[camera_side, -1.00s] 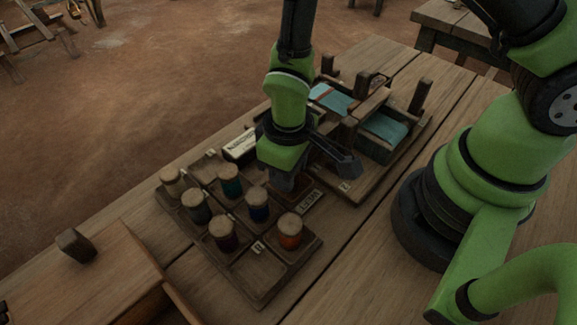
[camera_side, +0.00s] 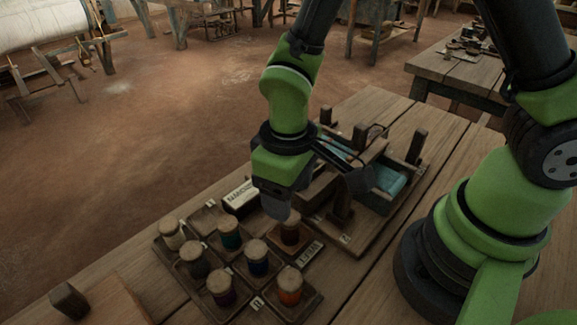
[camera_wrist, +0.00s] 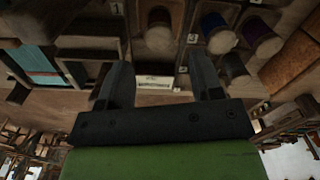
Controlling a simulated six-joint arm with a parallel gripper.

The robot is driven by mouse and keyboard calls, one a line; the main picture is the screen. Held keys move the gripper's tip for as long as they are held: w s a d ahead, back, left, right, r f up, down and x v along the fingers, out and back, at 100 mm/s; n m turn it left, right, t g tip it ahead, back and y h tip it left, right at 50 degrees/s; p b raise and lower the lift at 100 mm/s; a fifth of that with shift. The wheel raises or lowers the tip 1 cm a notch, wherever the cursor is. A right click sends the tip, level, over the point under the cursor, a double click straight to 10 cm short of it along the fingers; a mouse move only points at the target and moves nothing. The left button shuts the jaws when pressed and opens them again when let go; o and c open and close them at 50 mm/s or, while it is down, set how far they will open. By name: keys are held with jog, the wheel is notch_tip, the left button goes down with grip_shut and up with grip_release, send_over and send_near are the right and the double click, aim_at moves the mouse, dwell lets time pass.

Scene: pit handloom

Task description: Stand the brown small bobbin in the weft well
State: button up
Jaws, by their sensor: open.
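A brown small bobbin (camera_side: 291,231) with a pale top stands upright in a labelled well on the right side of the bobbin tray (camera_side: 257,303). Its label (camera_side: 312,250) is too small to read surely. In the wrist view a brown bobbin (camera_wrist: 159,32) lies beyond the fingertips, between their lines. My gripper (camera_side: 279,207) is open, just above the bobbin in the side view and partly in front of its top. In the wrist view my gripper (camera_wrist: 160,78) shows its two fingers spread with nothing between them.
Several other bobbins, among them an orange one (camera_side: 289,287) and a blue one (camera_side: 257,258), stand close by in the tray. A wooden rack with teal cloth (camera_side: 390,181) stands at the right. A white labelled block (camera_side: 240,196) lies behind the tray.

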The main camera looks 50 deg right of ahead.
jog(key=s+d+r+m+t+y, duration=0.1)
jog(key=d+r+m, duration=0.15)
jog(key=r, duration=0.45)
jog(key=s+d+r+m+t+y, duration=0.1)
jog(key=d+r+t, duration=0.15)
jog(key=r, duration=0.45)
jog(key=s+d+r+m+t, duration=0.3)
jog(key=s+d+r, duration=0.1)
jog(key=s+r, duration=0.3)
jog(key=shift+s+d+t, duration=0.2)
jog(key=shift+s+t, duration=0.05)
jog(key=shift+t, duration=0.1)
